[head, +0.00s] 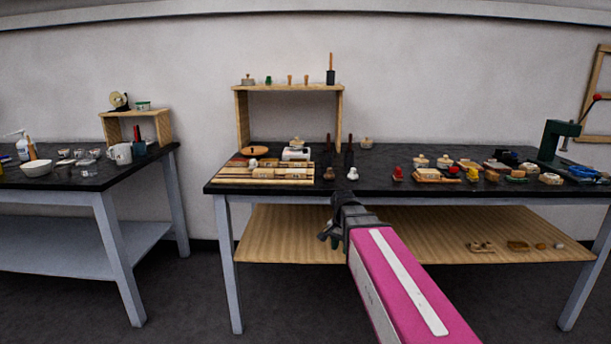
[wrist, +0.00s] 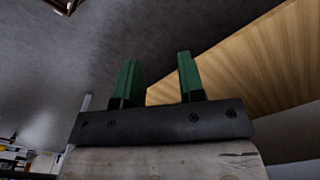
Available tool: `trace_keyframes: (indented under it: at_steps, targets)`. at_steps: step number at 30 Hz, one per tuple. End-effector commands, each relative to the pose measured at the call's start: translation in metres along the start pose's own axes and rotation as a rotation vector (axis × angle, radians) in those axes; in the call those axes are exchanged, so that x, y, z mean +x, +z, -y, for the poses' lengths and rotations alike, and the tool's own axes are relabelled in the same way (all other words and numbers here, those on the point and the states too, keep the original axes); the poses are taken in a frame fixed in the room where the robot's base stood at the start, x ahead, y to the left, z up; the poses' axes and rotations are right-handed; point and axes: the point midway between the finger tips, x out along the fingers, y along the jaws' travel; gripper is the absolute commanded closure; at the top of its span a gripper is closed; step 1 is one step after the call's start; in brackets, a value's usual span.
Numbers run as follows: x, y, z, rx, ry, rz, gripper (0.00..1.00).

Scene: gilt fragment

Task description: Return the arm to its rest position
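My gripper (wrist: 158,78) shows in the wrist view with two green fingers standing well apart and nothing between them. In the head view my gripper (head: 332,238) is small and dark at the end of my pink arm, in front of the right workbench. It appears below the level of the black bench top (head: 390,187) and in front of the wooden lower shelf (head: 290,225). The gap between the fingers is hard to see in the head view. The wooden shelf also shows in the wrist view (wrist: 255,60), behind and to the right of the fingers.
The bench top carries a slatted wooden board (head: 265,174), a wooden riser (head: 241,120), several small pots and tools, and a green press (head: 555,140). A second bench (head: 80,181) stands at left. The dark floor (head: 190,300) between the benches is clear.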

Motion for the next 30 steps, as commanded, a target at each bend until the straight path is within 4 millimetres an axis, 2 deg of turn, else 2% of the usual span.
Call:
trace_keyframes:
  at_steps: [1, 9, 15, 21, 30]
  targets:
    - [0.017, 0.007, -0.016, -0.050, 0.003, 0.003, 0.64]
    - [0.091, 0.033, -0.076, -0.365, 0.002, 0.003, 0.64]
    - [0.127, 0.050, -0.109, -0.546, 0.001, 0.001, 0.64]
    - [0.140, 0.056, -0.121, -0.622, 0.000, -0.002, 0.64]
    - [0.140, 0.056, -0.121, -0.628, 0.000, -0.003, 0.64]
